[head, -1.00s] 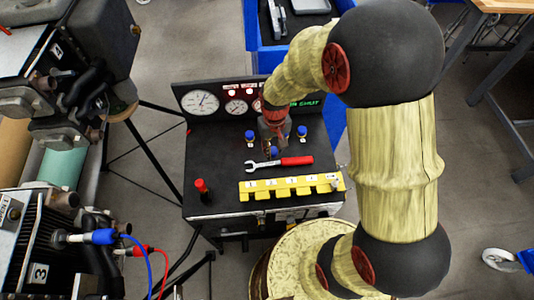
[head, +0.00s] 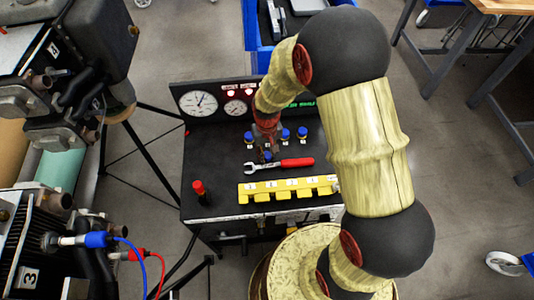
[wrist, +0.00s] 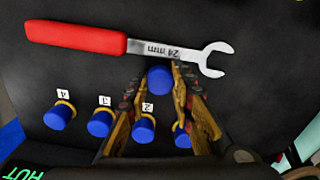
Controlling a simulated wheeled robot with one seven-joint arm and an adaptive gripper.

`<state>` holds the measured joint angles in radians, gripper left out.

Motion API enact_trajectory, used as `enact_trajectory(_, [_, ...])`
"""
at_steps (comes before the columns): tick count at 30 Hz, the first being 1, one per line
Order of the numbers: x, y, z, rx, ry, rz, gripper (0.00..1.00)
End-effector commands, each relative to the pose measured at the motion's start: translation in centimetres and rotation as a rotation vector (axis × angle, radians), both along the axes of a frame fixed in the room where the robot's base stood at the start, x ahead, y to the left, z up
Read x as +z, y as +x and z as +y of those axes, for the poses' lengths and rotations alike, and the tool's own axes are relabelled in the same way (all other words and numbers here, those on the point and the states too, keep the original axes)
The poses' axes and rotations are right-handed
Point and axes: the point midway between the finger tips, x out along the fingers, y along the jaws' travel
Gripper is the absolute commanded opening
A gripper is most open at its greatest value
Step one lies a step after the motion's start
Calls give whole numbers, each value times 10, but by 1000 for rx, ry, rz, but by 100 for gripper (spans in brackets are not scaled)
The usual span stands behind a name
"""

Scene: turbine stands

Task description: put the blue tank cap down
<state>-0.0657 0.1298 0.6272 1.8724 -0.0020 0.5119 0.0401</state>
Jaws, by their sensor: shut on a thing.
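A blue tank cap (wrist: 160,80) sits between the fingertips of my gripper (wrist: 161,70), which is shut on it. In the head view the held cap (head: 267,156) is near the wrench, over the black bench top (head: 220,165). Whether it touches the surface I cannot tell. Several other blue caps stand on yellow-ringed fittings in a row behind it: cap 4 (wrist: 57,117), cap 3 (wrist: 100,123), cap 2 (wrist: 144,130) and one partly hidden by a finger (wrist: 182,137).
A red-handled 24 mm wrench (wrist: 77,36) lies close to the fingertips. A yellow numbered rack (head: 285,190) and an upright red-topped item (head: 198,190) stand nearer the front edge. A gauge panel (head: 198,104) rises at the back. Bare black surface lies left of the wrench.

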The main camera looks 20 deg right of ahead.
Motion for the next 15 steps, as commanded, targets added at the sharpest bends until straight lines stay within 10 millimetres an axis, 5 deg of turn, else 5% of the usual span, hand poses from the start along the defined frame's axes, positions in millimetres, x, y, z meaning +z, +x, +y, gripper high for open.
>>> enact_trajectory(2, [-3,0,0,0,0,0,0])
enact_trajectory(3, [-2,0,0,0,0,0,26])
enact_trajectory(15, [-2,0,0,0,0,0,42])
